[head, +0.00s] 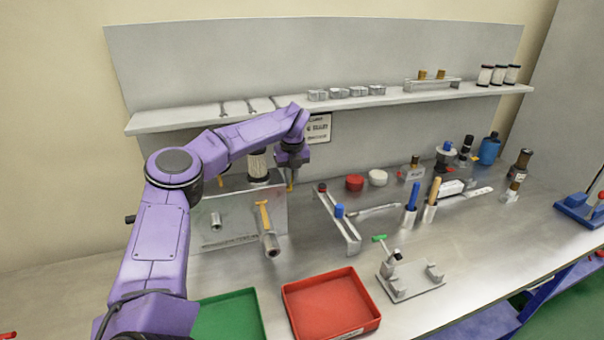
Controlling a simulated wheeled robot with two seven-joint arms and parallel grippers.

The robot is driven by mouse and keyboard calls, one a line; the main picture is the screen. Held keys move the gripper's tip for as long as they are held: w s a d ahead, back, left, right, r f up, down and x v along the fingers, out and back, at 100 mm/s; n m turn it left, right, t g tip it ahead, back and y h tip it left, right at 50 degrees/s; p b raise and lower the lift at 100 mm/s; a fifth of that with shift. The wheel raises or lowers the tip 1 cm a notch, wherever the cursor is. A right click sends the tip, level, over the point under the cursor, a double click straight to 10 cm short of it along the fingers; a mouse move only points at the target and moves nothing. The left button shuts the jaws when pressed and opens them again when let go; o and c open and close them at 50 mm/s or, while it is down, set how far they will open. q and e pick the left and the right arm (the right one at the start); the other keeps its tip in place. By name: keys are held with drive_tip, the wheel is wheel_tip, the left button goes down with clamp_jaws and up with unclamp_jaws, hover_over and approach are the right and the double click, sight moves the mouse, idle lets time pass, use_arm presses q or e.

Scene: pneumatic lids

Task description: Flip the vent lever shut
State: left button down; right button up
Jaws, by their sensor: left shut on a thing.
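My left gripper (291,167) is at the upper right edge of a grey metal panel (240,232), under the shelf. It points down and is shut on a thin yellow piece (290,184), of which only the lower end shows. The fingers hide the rest, and I cannot tell whether this piece is the vent lever. A separate yellow lever (263,214) stands roughly upright above a silver pipe end (271,246) at the panel's right side; the gripper is apart from it. My right gripper is not in view.
A red tray (368,325) and a green tray (257,296) lie in front of the panel. A green-handled clamp (379,239) stands on a plate to the right.

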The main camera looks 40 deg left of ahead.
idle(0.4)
use_arm(q)
drive_tip(key=c, duration=1.5)
unclamp_jaws()
drive_tip(key=shift+a, duration=0.1)
